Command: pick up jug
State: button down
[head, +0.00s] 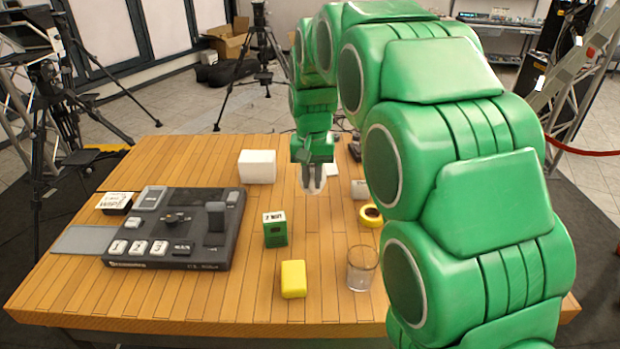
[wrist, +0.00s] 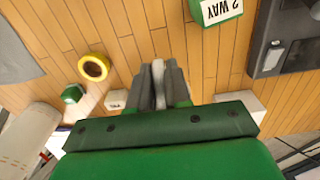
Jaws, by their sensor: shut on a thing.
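My gripper (head: 313,178) is over the back middle of the wooden table, pointing down, with its fingers closed around a small whitish thing that I take for the jug (head: 309,187). Only parts of the jug show around the fingers. In the wrist view my gripper (wrist: 158,84) has its two dark fingers on either side of a narrow light grey piece (wrist: 156,68), likely part of the jug. I cannot tell whether the jug still touches the table.
A white box (head: 257,166) stands left of my gripper. A yellow tape roll (head: 370,215), a clear glass (head: 362,268), a green box (head: 275,230) and a yellow block (head: 293,279) are nearer the front. A dark control console (head: 215,252) fills the left side.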

jog(key=s+d+r, duration=0.1)
jog(key=s+r, duration=0.2)
jog(key=s, duration=0.4)
jog(key=shift+s+d+r, duration=0.15)
jog(key=shift+s+d, duration=0.05)
jog(key=shift+d, duration=0.2)
